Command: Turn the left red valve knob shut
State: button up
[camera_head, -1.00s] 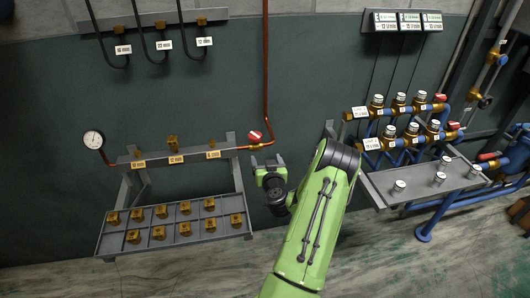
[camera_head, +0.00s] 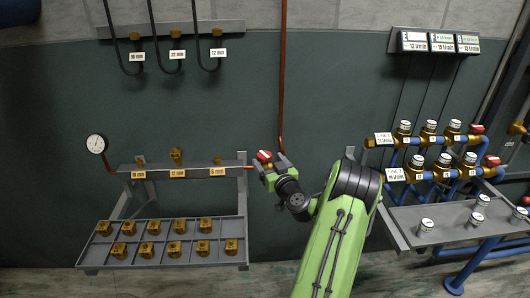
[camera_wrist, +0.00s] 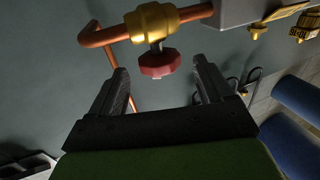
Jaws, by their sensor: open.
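The left red valve knob (camera_head: 264,156) sits at the right end of the copper pipe on the left wall bracket. In the wrist view the red knob (camera_wrist: 159,64) hangs from a brass valve body (camera_wrist: 154,22) on the pipe. My gripper (camera_head: 270,165) is at the knob in the head view. In the wrist view my gripper (camera_wrist: 160,78) is open, with one finger on each side of the knob's outer end. Gaps show between the knob and both fingers, and nothing is held.
A grey bracket (camera_head: 150,171) with brass fittings and a gauge (camera_head: 97,144) is left of the valve. Below it is a grey tray (camera_head: 92,259) of brass fittings. A vertical copper pipe (camera_head: 283,80) runs close by. Other red-knobbed valves (camera_head: 477,128) are at the right.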

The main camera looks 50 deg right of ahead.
aim_at(267, 160)
jog(key=x, duration=0.4)
jog(key=c, duration=1)
jog(key=shift+o, duration=0.2)
